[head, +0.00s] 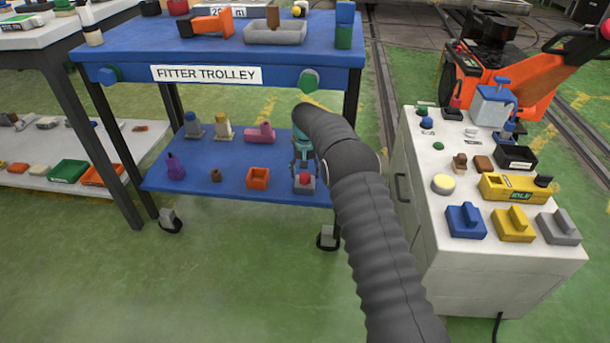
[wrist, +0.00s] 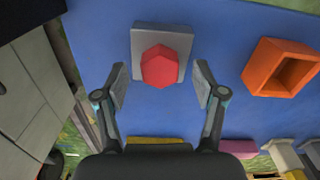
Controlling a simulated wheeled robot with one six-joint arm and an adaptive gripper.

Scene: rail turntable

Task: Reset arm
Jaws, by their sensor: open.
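My gripper (wrist: 160,88) is open and empty in the wrist view, its two fingers spread on either side of a grey block with a red top (wrist: 164,68). The block rests on the blue lower shelf of the trolley, and I see no finger touching it. In the head view my dark ribbed arm reaches to the lower shelf (head: 210,200) of the fitter trolley. The gripper (head: 302,160) shows there partly hidden behind the arm's end, just above and behind the red-topped block (head: 305,183).
An orange open box (head: 258,178) sits left of the red-topped block. Several small parts stand behind. The trolley's blue top (head: 130,48) overhangs the shelf. A white cabinet (head: 425,200) with coloured parts stands close on the right. Green floor (head: 260,290) is clear in front.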

